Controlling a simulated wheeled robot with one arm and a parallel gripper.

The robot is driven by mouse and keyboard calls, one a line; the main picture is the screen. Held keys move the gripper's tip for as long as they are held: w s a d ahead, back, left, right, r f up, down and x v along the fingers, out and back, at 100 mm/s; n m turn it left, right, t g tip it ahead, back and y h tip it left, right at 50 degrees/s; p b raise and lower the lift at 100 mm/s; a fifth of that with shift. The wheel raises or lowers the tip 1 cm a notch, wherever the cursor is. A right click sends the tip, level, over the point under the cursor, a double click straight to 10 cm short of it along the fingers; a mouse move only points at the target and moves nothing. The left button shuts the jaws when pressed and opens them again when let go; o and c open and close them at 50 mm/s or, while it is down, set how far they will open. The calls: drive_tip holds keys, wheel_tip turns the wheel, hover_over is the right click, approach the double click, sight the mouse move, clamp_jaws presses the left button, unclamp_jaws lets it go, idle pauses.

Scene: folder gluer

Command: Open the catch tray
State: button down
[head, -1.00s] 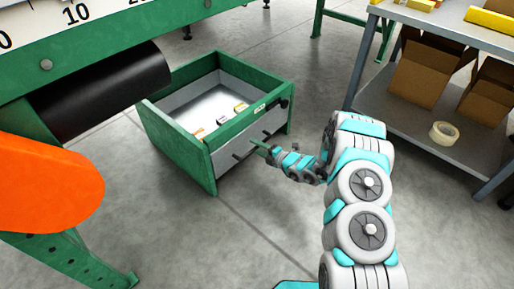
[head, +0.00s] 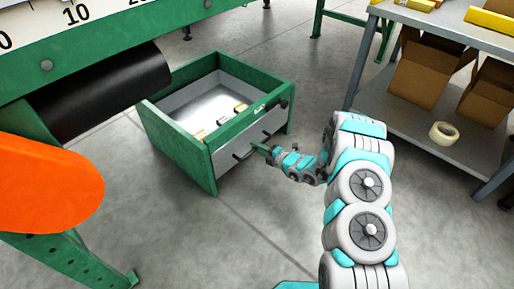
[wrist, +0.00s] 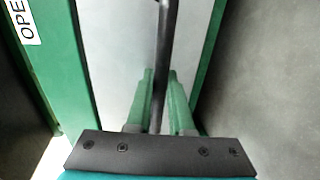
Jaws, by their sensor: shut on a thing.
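The catch tray is a grey metal drawer (head: 234,150) in a green box frame (head: 180,143) on the floor. Its grey front sits below the frame's green top bar, about flush with it as far as I can tell. A dark bar handle (wrist: 163,45) crosses the front; part of it shows in the head view (head: 241,155). My gripper (head: 262,148) is at the handle. In the wrist view its green fingers (wrist: 160,85) stand one on each side of the bar, shut on it. The fingers hide part of the handle.
Small pieces (head: 224,120) lie inside the tray. A label (wrist: 25,22) reading "OPE" is on the green frame. A dark roller (head: 105,90) and an orange guard (head: 45,185) are at left. A grey shelf cart (head: 400,120) stands at right. The floor before the tray is clear.

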drive_tip(key=shift+d, duration=0.1)
idle(0.7)
drive_tip(key=f+p+v, duration=0.3)
drive_tip(key=v, duration=1.1)
drive_tip(key=d+f+p+v, duration=0.1)
drive_tip(key=f+p+v, duration=0.2)
drive_tip(key=v, duration=1.1)
drive_tip(key=shift+s+p, duration=0.4)
drive_tip(key=shift+p, duration=0.25)
drive_tip(key=shift+d, duration=0.1)
drive_tip(key=c, duration=0.8)
unclamp_jaws()
drive_tip(key=v, duration=0.7)
drive_tip(key=shift+s+d+p, duration=0.25)
drive_tip(key=shift+d+p, duration=0.05)
drive_tip(key=shift+p, duration=0.1)
